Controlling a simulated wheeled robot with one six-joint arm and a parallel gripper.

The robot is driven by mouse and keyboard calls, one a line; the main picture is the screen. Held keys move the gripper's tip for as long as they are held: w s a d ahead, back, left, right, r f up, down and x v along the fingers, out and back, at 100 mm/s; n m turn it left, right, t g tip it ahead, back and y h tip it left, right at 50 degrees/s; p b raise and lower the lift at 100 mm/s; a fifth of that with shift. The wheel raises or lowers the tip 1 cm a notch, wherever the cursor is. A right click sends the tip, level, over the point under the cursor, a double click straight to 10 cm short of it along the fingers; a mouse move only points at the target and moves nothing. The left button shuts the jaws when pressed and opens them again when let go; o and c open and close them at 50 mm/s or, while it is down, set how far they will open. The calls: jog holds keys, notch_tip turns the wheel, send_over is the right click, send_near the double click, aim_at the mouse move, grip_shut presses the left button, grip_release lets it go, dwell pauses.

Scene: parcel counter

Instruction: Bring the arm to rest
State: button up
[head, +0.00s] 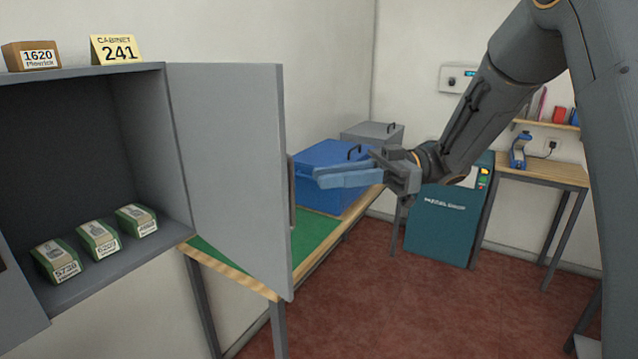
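My arm reaches in from the right, bent down toward the left. My gripper (318,176) points left in mid-air, in front of the blue box and right of the open cabinet door. Its blue-grey fingers appear close together in this side-on view, so I cannot tell whether they are open or shut. Nothing can be seen held between them.
The open cabinet door (232,165) stands left of my gripper. The cabinet (130,255) holds three green packets (98,240). A blue box (325,200) and a grey box (375,133) stand on the green-topped table (225,257). A teal machine (440,225) stands behind; the red floor is clear.

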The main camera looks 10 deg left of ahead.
dwell(0.3)
jog(key=w+f+m+t+h, duration=0.1)
jog(key=w+f+m+t, duration=0.1)
jog(key=w+m+t, duration=0.8)
jog(key=w+d+f+m+t+h, duration=0.3)
jog(key=d+f+t+h, duration=0.15)
jog(key=d, duration=0.25)
jog(key=w+d+f+m+t+h, duration=0.2)
jog(key=w+d+f+t+h, duration=0.15)
jog(key=d+h, duration=0.3)
jog(key=s+d+f+m+g+h, duration=0.4)
jog(key=s+d+f, duration=0.3)
jog(key=s+d, duration=0.35)
jog(key=s+f+m+g, duration=0.2)
jog(key=s, duration=0.7)
jog(key=s+f+m+g, duration=0.1)
jog(key=s+f+g, duration=0.2)
jog(key=s, duration=0.6)
jog(key=shift+s+d+f+m, duration=0.15)
jog(key=shift+s+f+m, duration=0.05)
jog(key=shift+s+m, duration=0.2)
